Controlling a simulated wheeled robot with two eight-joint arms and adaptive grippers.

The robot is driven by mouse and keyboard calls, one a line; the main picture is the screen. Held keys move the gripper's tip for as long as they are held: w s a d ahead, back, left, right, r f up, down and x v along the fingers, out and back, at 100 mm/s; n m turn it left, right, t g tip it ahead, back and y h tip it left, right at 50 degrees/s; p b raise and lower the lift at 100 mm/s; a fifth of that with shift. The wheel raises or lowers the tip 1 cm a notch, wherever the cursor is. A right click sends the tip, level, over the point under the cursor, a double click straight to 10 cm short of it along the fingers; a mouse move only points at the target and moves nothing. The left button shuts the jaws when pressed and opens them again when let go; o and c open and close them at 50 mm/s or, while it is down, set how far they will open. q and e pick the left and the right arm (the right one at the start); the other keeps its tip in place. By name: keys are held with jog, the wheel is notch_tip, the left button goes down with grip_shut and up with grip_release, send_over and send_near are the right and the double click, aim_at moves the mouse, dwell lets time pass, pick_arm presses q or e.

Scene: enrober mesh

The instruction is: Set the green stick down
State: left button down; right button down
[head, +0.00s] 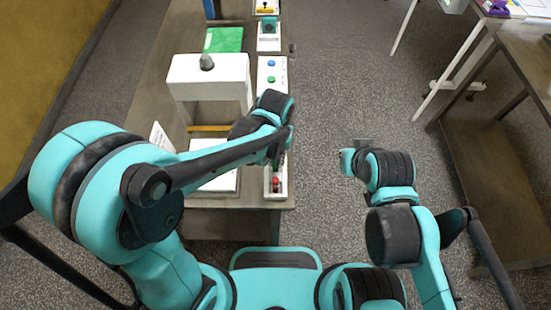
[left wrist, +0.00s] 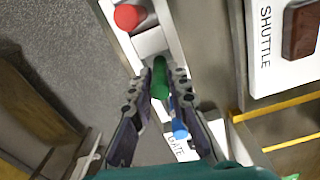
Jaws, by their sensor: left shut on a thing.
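The green stick (left wrist: 160,78) is between the fingertips of my left gripper (left wrist: 160,84) in the left wrist view, and the gripper is shut on it. A white narrow tray (left wrist: 112,15) lies under the fingertips, with a red piece (left wrist: 130,17) in it ahead of the stick. I cannot tell whether the stick touches the tray.
A blue piece (left wrist: 180,127) is close beside the left gripper's right finger. A white SHUTTLE panel (left wrist: 283,75) with a brown block (left wrist: 301,30) lies to the right. A white raised stand (head: 208,80) and a button panel (head: 271,72) stand farther along the table.

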pick_arm(q)
jog(key=shift+f, duration=0.25)
jog(key=c, duration=1.5)
grip_release()
jog(key=shift+o, duration=0.2)
jog(key=shift+r, duration=0.1)
jog(key=shift+r, duration=0.35)
notch_tip(320, 180, up, 12)
jog(key=p, duration=0.3)
jog(key=shift+f+p, duration=0.15)
jog(key=shift+p, duration=0.25)
jog(key=s+a+r+t, duration=0.1)
jog(key=a+t, duration=0.1)
jog(key=a, duration=0.4)
jog(key=s+a+r+n+t, duration=0.1)
jog(key=s+a+t, duration=0.1)
jog(key=a, duration=0.4)
jog(key=s+a+r+t, duration=0.1)
jog(key=s+a+t, duration=0.1)
jog(key=a, duration=0.4)
jog(key=shift+r+n+t, duration=0.3)
jog(key=shift+n+t, duration=0.1)
jog(key=shift+t, duration=0.2)
